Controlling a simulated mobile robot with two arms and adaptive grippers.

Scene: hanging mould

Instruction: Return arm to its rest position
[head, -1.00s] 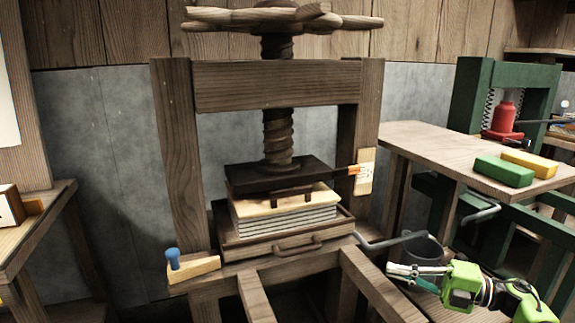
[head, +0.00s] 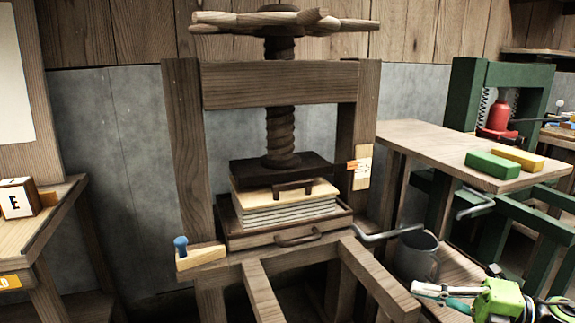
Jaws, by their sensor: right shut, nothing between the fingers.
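My right gripper (head: 444,296) is at the lower right in the head view, at the end of a green arm. Its fingers are shut with nothing between them. It is in front of the wooden press (head: 280,85) and to its right, apart from it. A grey bucket (head: 416,256) stands just behind the gripper. My left gripper does not show.
The press holds a stack of sheets (head: 290,215) under its dark plate (head: 280,168). A crank handle (head: 390,233) sticks out to the right. A wooden table (head: 430,150) carries a green block (head: 492,164) and a yellow block (head: 519,156). A green press (head: 470,90) stands behind.

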